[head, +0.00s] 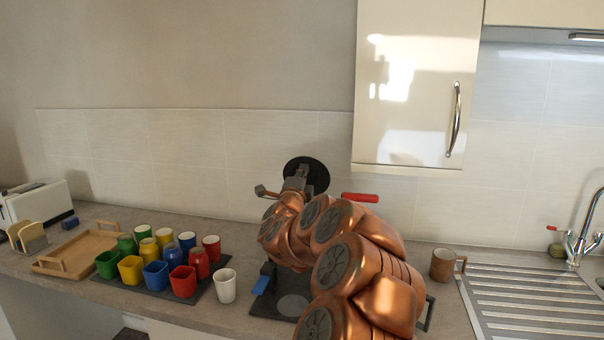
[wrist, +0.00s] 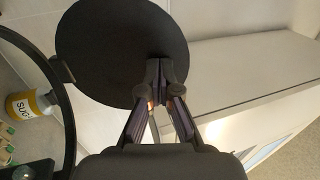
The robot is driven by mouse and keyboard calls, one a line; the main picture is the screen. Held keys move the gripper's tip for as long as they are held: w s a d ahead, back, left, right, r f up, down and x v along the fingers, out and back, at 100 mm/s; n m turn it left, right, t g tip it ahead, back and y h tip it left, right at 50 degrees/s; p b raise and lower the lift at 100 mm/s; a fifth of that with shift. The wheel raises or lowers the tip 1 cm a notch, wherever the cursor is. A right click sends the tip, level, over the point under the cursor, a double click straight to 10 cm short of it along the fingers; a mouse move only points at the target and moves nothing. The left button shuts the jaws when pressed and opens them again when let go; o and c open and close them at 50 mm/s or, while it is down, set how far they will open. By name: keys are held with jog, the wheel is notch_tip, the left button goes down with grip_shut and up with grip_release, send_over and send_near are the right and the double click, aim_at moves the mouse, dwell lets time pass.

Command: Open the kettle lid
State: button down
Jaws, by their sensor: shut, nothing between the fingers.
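The kettle lid is a round black disc (head: 306,164), seen nearly face-on and raised above the counter in the head view. It also fills the upper middle of the wrist view (wrist: 110,45). A tab at its left edge meets a curved black rim (wrist: 68,110), which looks like the kettle's. My gripper (head: 302,172) is in front of the disc. In the wrist view its fingertips (wrist: 161,75) are together and overlap the disc's lower right edge; I cannot tell if they touch it. The kettle body is mostly hidden behind my arm in the head view.
Several coloured cups (head: 155,274) stand on a dark mat at left, with a white cup (head: 225,286) beside it. A wooden tray (head: 75,250) is farther left. A brown mug (head: 442,265) stands by the drainboard. A cabinet (head: 412,85) hangs above right.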

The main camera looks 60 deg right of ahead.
jog(key=shift+w+d+r+y, duration=0.25)
jog(key=shift+d+r+y, duration=0.15)
jog(key=shift+d, duration=0.3)
jog(key=shift+w+d+r+y, duration=0.25)
jog(key=shift+d+y, duration=0.15)
jog(key=shift+d, duration=0.25)
jog(key=r+b+v, duration=0.2)
jog(key=b+v, duration=0.2)
jog(key=v, duration=1)
jog(key=shift+a+f, duration=0.15)
jog(key=shift+f, duration=0.15)
